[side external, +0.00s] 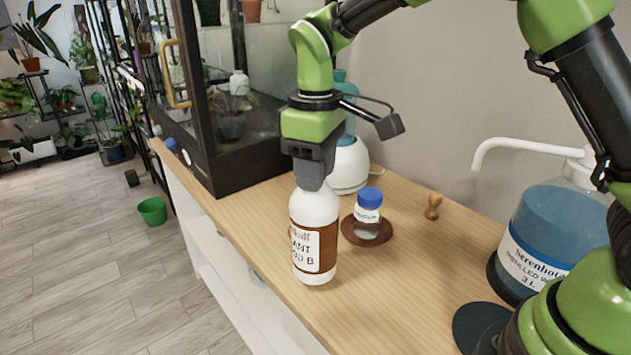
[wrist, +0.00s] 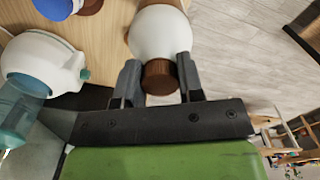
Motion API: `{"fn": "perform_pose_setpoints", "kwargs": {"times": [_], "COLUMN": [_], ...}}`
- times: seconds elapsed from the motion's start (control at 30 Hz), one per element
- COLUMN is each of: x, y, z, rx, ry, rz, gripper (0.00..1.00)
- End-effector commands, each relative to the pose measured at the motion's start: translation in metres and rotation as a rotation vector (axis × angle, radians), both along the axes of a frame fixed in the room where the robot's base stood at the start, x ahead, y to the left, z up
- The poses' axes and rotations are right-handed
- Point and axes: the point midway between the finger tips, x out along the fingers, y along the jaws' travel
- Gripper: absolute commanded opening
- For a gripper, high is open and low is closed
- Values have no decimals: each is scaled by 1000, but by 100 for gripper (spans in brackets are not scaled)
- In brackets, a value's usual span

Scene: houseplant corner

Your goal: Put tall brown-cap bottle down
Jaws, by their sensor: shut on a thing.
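The tall bottle (side external: 315,215) is white with a brown-and-white label and stands upright at the front edge of the wooden counter. Its base looks to be on or just at the counter top; I cannot tell if there is a small gap. My gripper (side external: 312,182) points straight down over it and hides its cap in the side view. In the wrist view my gripper (wrist: 158,80) has a finger on each side of the brown cap (wrist: 159,77), shut on it. The white bottle shoulder (wrist: 158,38) shows beyond the cap.
Behind the bottle, a small blue-capped jar (side external: 368,212) stands on a brown coaster (side external: 346,232). A white-and-teal sprayer (side external: 349,165), a wooden peg (side external: 433,207) and a large blue water jug (side external: 545,235) stand further back and right. A glass cabinet (side external: 240,155) is left. Bare counter (side external: 400,285) lies right.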

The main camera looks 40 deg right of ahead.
Motion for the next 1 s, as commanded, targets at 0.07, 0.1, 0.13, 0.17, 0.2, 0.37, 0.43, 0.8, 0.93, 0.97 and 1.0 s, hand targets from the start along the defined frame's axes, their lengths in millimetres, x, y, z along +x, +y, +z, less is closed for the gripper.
{"fn": "perform_pose_setpoints", "kwargs": {"times": [0.07,0.1,0.13,0.17,0.2,0.37,0.43,0.8,0.93,0.97,1.0], "x": [0,0,0,0,0,0,0,0,0,0,0], "y": [0,0,0,0,0,0,0,0,0,0,0], "z": [-12,-16,-18,-19,-20,-19,-20,-22,-22,-20,-18], "rx": [0,0,0,0,0,1,0,0,0,0,1], "ry": [3,2,2,1,0,-2,-1,0,0,-1,-2], "rz": [-1,-1,0,0,0,0,0,-1,-1,-1,0], "gripper": [0,0,0,0,0,0,0,61,61,61,61]}}
